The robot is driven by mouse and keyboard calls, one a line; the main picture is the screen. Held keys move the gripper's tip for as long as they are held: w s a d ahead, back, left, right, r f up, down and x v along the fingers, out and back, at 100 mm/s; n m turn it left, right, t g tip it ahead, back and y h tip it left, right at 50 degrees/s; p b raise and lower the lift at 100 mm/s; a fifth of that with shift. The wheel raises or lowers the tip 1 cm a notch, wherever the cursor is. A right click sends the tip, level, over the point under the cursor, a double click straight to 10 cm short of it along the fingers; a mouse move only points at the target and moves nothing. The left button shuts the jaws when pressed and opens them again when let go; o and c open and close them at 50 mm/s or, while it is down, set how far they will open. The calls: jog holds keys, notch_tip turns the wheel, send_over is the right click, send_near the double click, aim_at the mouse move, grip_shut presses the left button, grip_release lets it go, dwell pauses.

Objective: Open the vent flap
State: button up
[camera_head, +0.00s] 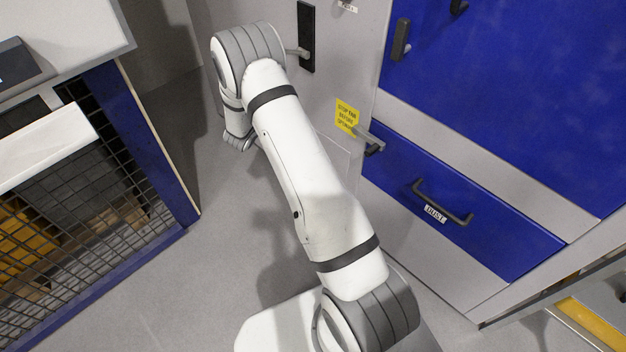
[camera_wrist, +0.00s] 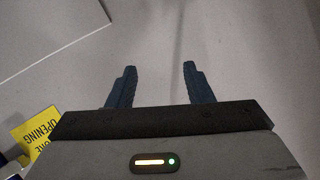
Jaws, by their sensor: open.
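My gripper (camera_wrist: 160,68) is open in the wrist view, with two dark fingers apart and nothing between them. It faces a plain grey surface. In the head view the gripper itself is hidden behind my arm. A blue front panel (camera_head: 505,228) low on the cabinet has a black bar handle (camera_head: 443,202) and a small white label whose text I cannot read surely. A grey lever (camera_head: 368,138) sits at its upper left corner. I cannot tell for sure which part is the vent flap. The panel looks flush with the cabinet.
A yellow warning label (camera_head: 347,117) is beside the lever; it also shows in the wrist view (camera_wrist: 38,132). A large blue door (camera_head: 510,90) is above. A tall dark handle plate (camera_head: 306,38) is behind my arm. A mesh cage (camera_head: 85,190) stands left. Grey floor between is clear.

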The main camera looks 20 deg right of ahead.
jog(key=s+d+f+m+g+h+b, duration=0.25)
jog(key=s+f+h+b, duration=0.2)
jog(key=f, duration=0.85)
jog(key=s+d+f+m+g+h+b, duration=0.15)
jog(key=s+d+f+h+b, duration=0.35)
jog(key=f, duration=0.8)
jog(key=shift+n+y, duration=0.3)
jog(key=shift+y, duration=0.45)
jog(key=x, duration=0.5)
jog(key=shift+s+d+r+b, duration=0.1)
jog(key=shift+d+r+b, duration=0.15)
jog(key=shift+b, duration=0.15)
jog(key=shift+c, duration=0.3)
jog(key=shift+s+f, duration=0.1)
grip_shut()
